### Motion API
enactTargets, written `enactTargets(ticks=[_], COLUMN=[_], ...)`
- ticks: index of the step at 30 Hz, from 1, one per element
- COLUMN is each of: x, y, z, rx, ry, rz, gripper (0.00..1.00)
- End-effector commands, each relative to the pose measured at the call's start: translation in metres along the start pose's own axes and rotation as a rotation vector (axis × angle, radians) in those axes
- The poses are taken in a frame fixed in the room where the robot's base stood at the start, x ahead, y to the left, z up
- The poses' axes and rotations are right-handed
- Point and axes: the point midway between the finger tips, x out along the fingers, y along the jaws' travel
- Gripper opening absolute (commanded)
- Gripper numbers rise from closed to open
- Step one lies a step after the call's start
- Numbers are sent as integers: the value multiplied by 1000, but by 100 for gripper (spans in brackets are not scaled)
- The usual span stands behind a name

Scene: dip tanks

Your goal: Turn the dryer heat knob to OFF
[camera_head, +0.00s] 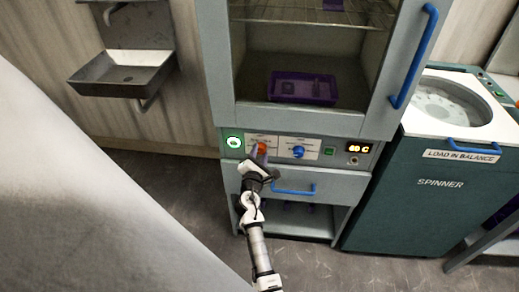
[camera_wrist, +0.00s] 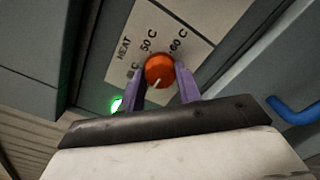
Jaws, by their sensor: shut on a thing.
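The orange-red dryer heat knob (camera_head: 262,148) is on the left part of the dryer's control panel, under the glass door. In the wrist view the heat knob (camera_wrist: 158,69) sits beside a plate marked HEAT, with 50 C and 60 C readable. A short white line shows at the knob's lower edge; which setting it marks I cannot tell. My gripper (camera_head: 260,163) reaches up to the panel from below. Its two purple fingers (camera_wrist: 160,77) are shut on the knob's sides in the wrist view. The OFF mark is not readable.
A blue drawer handle (camera_head: 294,190) is just right of my gripper. A spinner (camera_head: 435,205) stands at the right, and a sink (camera_head: 124,76) at the left.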

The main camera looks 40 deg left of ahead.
Motion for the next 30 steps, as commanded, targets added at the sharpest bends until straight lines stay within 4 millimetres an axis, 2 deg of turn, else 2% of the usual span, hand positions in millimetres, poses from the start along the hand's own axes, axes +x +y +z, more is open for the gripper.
enactTargets(ticks=[16, 17, 21, 30], x=[0, 0, 0, -1], y=[0, 0, 0, 0], z=[-1, -1, -1, 0], rx=[-27, -27, -26, -25], ry=[1, 1, 0, 0], rz=[1, 1, 1, 1], gripper=[11, 36, 54, 55])
